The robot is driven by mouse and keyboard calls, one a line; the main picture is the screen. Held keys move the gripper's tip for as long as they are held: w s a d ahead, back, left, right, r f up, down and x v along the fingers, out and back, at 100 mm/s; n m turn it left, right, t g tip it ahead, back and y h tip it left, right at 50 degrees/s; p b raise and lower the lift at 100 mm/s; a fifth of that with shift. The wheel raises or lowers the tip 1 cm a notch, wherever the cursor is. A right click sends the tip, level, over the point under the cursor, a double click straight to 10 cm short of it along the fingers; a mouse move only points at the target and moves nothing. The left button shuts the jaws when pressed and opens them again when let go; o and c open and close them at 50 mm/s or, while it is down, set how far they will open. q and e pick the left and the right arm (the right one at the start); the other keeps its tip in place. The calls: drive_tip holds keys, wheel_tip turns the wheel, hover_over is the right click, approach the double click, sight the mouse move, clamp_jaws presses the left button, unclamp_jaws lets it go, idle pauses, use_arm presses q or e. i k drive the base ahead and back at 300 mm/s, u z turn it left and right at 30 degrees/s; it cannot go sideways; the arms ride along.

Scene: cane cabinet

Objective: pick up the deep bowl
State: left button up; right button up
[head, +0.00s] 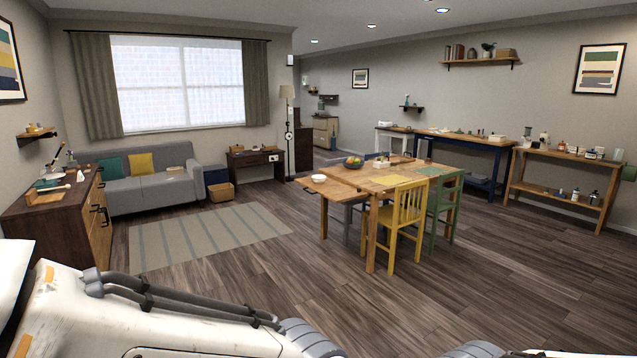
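I cannot tell for sure which thing is the deep bowl. A dark bowl (353,163) with coloured items in it, perhaps fruit, stands on the wooden dining table (375,178). A small pale dish or bowl (319,178) sits at the table's left end. The dark wooden cabinet (60,222) at the left has lighter door panels and carries several small things, too small to name with certainty. Parts of my arms show along the bottom edge, far from the table. Neither gripper is in view.
A yellow chair (402,218) and a green chair (447,203) stand at the table. A grey sofa (155,185) and striped rug (208,235) lie at the left. A blue workbench (465,150) and wooden shelf unit (563,180) line the right wall. The floor (290,285) ahead is clear.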

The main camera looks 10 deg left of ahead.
sight(319, 180)
drive_tip(key=u, duration=0.3)
drive_tip(key=i, duration=1.9)
drive_tip(key=u, duration=0.45)
drive_tip(key=i, duration=4.8)
drive_tip(key=z, duration=0.3)
